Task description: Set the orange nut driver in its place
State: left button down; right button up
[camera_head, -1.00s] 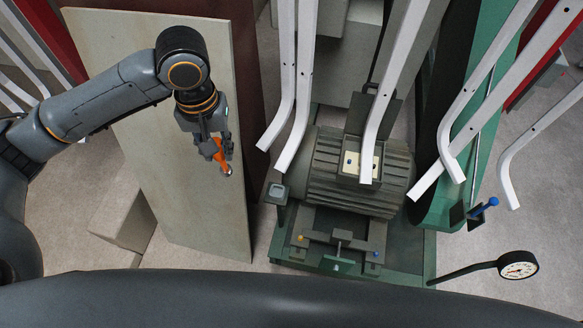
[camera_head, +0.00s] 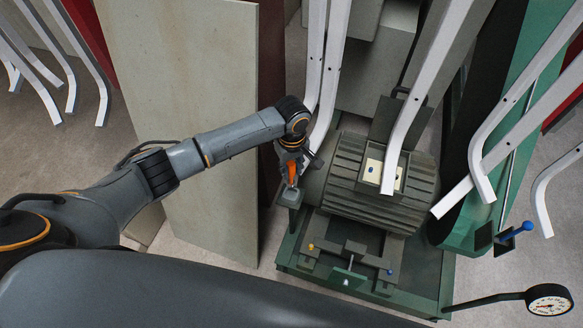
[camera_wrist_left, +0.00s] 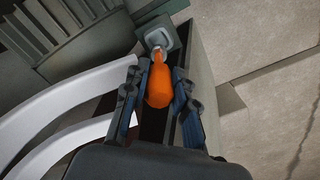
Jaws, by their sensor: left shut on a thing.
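My left gripper (camera_head: 290,163) is shut on the orange nut driver (camera_head: 292,174), with the driver's tip pointing down. The driver also shows between the fingers in the left wrist view (camera_wrist_left: 160,84). Its metal tip is at a small grey square holder (camera_head: 291,196) at the left end of the green machine. In the left wrist view the tip overlaps the holder's light square (camera_wrist_left: 158,38). I cannot tell whether the tip is inside it or just above. My right gripper is not in view.
White curved chair-frame bars (camera_head: 325,85) hang close to the right of my left gripper. A pale upright board (camera_head: 185,90) stands to the left. The ribbed motor (camera_head: 345,190), a blue-handled tool (camera_head: 515,232) and a gauge (camera_head: 549,299) are further right.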

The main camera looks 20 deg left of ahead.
aim_at(292, 177)
pick_arm(q)
jog(key=shift+r+p, duration=0.1)
jog(key=shift+p, duration=0.2)
jog(key=shift+s+f+b, duration=0.1)
jog(key=shift+f+b, duration=0.25)
jog(key=shift+f, duration=1.1)
jog(key=shift+f+b, duration=0.35)
jog(key=shift+f, duration=0.6)
jog(key=shift+r, duration=0.1)
jog(key=shift+p, duration=0.4)
